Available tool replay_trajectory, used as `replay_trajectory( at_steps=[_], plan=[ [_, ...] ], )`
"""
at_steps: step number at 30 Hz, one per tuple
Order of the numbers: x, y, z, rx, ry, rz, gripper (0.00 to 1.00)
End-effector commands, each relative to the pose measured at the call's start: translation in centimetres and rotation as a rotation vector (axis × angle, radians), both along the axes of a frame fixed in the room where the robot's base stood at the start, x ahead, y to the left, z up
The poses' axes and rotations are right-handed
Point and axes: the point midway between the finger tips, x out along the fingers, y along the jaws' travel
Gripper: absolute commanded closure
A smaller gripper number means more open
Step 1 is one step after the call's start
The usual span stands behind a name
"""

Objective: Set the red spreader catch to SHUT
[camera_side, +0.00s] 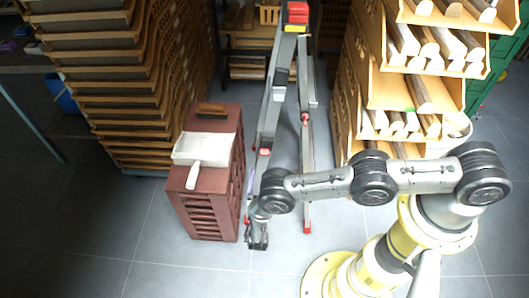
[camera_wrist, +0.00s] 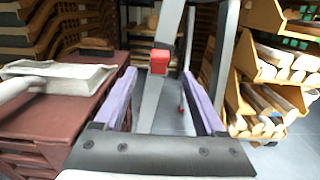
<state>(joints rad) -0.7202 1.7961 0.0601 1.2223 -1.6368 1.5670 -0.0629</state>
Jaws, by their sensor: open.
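The red spreader catch (camera_wrist: 159,62) is a small red block on a grey metal bar of the stepladder. In the wrist view it shows straight ahead, between and beyond my gripper's fingertips (camera_wrist: 160,76). In the side view a red block on the left ladder leg (camera_side: 265,152) appears to be the same catch. My gripper is open, with its two purple fingers spread and nothing held. In the side view it is low beside the left ladder leg, mostly hidden by my arm. I cannot tell the catch's setting or see contact.
A dark red crate (camera_side: 207,195) with a white scoop-like tray (camera_side: 206,148) on top stands close at left. Stacked wooden trays (camera_side: 110,90) rise behind it. A shelf of wooden rolls (camera_side: 395,90) stands at right. Open floor (camera_side: 130,250) lies in front.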

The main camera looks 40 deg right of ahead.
Motion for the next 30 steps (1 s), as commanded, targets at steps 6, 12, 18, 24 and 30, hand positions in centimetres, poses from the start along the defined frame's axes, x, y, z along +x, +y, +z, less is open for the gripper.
replay_trajectory(
  at_steps=[6, 12, 18, 24, 30],
  plan=[
    [3.1, -3.3, 0.0, 0.000, 0.000, -0.006, 0.28],
    [5.6, -5.8, 0.0, 0.000, 0.000, -0.004, 0.28],
    [7.1, -7.2, 0.0, 0.001, 0.000, -0.002, 0.28],
    [7.5, -7.6, 0.0, 0.001, 0.001, -0.001, 0.28],
    [7.5, -7.5, 0.0, 0.001, 0.001, 0.000, 0.29]
  ],
)
